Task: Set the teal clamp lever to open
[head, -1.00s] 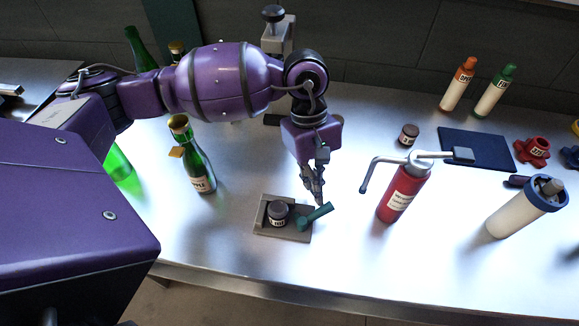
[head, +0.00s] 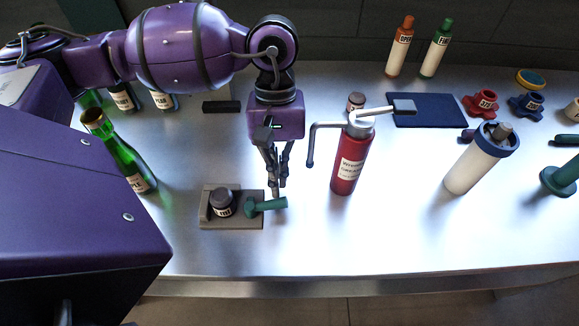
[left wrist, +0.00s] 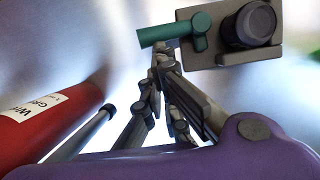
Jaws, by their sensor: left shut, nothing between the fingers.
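The teal clamp lever (head: 270,204) sits at the right side of a grey clamp base (head: 240,222) on the steel table. Its handle points right, beyond the base edge. A small dark-lidded jar (head: 221,203) stands on the base, left of the lever. My left gripper (head: 279,194) points down at the handle's far side, fingers shut and empty. The tips are at or very close to the handle; contact cannot be told. The left wrist view shows the lever (left wrist: 172,33) just beyond the fingertips (left wrist: 160,50). My right gripper is not in view.
A red bottle (head: 348,170) with a bent grey spout stands close right of my left gripper. A green bottle (head: 130,160) stands left. A white canister (head: 475,165) and dark blue mat (head: 427,110) are farther right. The table front is clear.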

